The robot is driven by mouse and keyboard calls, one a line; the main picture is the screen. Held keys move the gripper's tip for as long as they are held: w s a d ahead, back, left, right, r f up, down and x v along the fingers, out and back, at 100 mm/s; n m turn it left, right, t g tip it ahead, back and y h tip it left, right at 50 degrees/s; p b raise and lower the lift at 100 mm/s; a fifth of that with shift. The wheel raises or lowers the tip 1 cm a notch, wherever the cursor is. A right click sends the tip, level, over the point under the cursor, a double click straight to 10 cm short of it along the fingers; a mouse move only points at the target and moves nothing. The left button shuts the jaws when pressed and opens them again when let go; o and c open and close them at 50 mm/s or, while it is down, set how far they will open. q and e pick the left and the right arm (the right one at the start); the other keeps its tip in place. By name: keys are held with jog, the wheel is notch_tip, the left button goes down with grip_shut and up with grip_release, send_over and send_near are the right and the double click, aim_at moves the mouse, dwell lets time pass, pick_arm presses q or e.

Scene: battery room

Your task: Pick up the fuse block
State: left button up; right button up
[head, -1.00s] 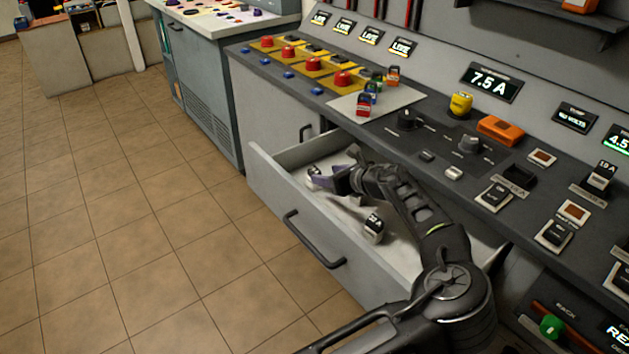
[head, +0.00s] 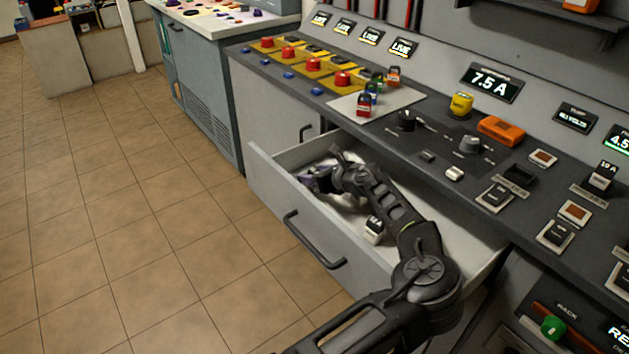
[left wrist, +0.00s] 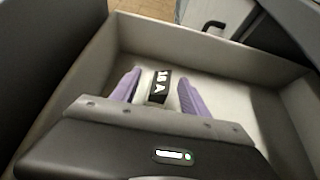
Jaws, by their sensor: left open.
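A fuse block (left wrist: 158,86) with a black label and white lettering lies in the open drawer, between the two purple fingers of my left gripper (left wrist: 157,92) in the left wrist view. The fingers are apart, one on each side of it. In the head view my left gripper (head: 318,178) is low inside the drawer, near its far left end, and hides this block. A second block (head: 374,230), white with a black label, lies in the drawer beside my forearm. My right gripper is not in view.
The drawer (head: 290,218) is pulled out, with walls around my gripper and a dark handle on its front. The control panel (head: 430,140) with switches and red buttons overhangs behind. The tiled floor (head: 130,230) at left is clear.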

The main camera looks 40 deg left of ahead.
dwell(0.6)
pick_arm(q)
grip_shut()
dwell(0.3)
